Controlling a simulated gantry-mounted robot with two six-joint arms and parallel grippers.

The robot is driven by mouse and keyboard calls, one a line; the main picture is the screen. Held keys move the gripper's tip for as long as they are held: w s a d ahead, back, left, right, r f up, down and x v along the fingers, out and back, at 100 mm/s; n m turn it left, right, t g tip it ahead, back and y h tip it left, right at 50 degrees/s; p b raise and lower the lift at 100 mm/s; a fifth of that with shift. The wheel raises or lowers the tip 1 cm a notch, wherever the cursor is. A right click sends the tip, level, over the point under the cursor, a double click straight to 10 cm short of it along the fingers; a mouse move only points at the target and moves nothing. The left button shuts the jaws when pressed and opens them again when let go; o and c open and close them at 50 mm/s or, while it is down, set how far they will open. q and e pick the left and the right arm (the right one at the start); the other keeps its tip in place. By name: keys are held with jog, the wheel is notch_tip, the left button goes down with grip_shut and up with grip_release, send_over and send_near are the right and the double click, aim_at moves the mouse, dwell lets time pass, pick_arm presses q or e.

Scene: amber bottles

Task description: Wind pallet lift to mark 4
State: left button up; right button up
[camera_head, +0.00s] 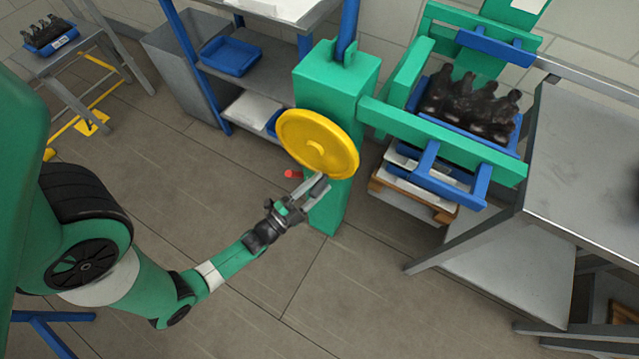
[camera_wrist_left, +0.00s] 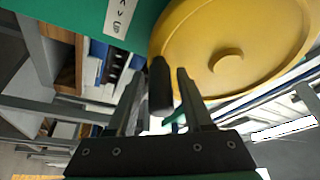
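The yellow handwheel (camera_head: 317,143) is mounted on the green lift post (camera_head: 330,205); it fills the upper right of the left wrist view (camera_wrist_left: 215,50). A dark cylindrical handle (camera_wrist_left: 160,86) stands out near the wheel's edge. My left gripper (camera_head: 313,186) is just below the wheel. In the left wrist view its fingers (camera_wrist_left: 163,80) are apart, with the handle between them; firm contact does not show. The lift's green and blue carriage (camera_head: 445,135) bears a blue crate of dark bottles (camera_head: 470,105). A white marked strip (camera_wrist_left: 118,18) shows on the post, its marks unclear. My right gripper is out of view.
A steel table (camera_head: 590,165) stands right of the lift. A shelf unit with a blue tray (camera_head: 230,56) is behind the post. A small red thing (camera_head: 293,173) shows beneath the wheel. Another bottle crate (camera_head: 50,42) is at far left. The front floor is clear.

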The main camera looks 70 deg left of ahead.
pick_arm(q)
grip_shut()
dwell(1.2)
